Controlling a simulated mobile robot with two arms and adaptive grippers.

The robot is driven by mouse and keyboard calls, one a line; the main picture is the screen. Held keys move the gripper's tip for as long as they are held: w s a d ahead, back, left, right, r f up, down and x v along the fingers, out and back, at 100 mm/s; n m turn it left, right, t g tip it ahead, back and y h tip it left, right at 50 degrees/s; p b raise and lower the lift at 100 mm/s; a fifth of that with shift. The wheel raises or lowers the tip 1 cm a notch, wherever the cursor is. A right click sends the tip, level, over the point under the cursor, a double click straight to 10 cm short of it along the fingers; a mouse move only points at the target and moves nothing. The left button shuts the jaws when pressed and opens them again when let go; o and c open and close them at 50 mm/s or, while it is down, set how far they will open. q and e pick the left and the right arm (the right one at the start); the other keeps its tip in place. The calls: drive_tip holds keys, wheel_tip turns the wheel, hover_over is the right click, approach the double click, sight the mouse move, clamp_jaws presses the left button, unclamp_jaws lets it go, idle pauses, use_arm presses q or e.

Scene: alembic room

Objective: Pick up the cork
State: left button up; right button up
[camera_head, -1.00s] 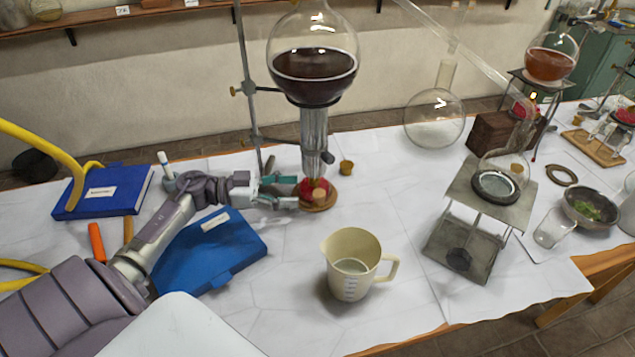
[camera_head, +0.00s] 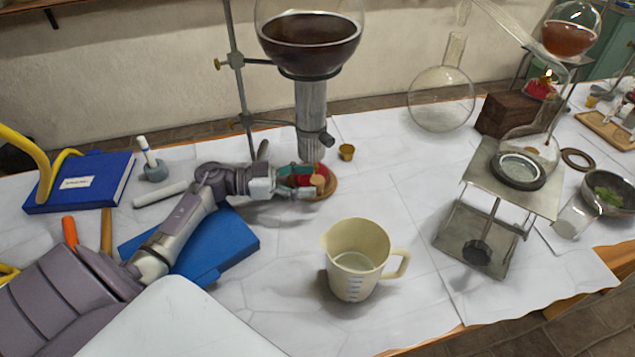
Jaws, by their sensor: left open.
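A small tan cork (camera_head: 318,181) shows at the fingertips of my left gripper (camera_head: 308,181), in front of a red object (camera_head: 322,171) on a round wooden base (camera_head: 330,188). My left gripper reaches in from the left, low over the table, with its teal and pale fingers apart around or just beside the cork. I cannot tell whether they touch it. A second small brown, cork-like piece (camera_head: 346,152) stands apart, behind and to the right. My right gripper is not in view.
A large flask of dark liquid (camera_head: 310,42) hangs on a stand (camera_head: 238,75) just above the gripper. A cream jug (camera_head: 358,260) stands in front. A metal stand (camera_head: 485,235) is at right.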

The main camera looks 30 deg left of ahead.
sight(318, 179)
use_arm(q)
drive_tip(key=shift+x, duration=1.55)
drive_tip(key=shift+a+f, duration=0.1)
drive_tip(key=shift+f, duration=0.05)
drive_tip(key=c, duration=0.9)
drive_tip(key=shift+r, duration=0.4)
drive_tip(key=r, duration=0.2)
drive_tip(key=d+r+p, duration=0.1)
drive_tip(key=r, duration=0.1)
drive_tip(key=shift+s, duration=0.1)
drive_tip(key=d+r, duration=0.2)
drive_tip(key=d, duration=0.1)
drive_tip(key=s+d+r+p, duration=0.1)
drive_tip(key=d+r, duration=0.1)
drive_tip(key=d, duration=0.2)
drive_tip(key=d+r, duration=0.2)
drive_tip(key=d, duration=0.1)
drive_tip(key=shift+s+d+r+p, duration=0.1)
drive_tip(key=shift+s+d+p, duration=0.2)
drive_tip(key=shift+p, duration=0.05)
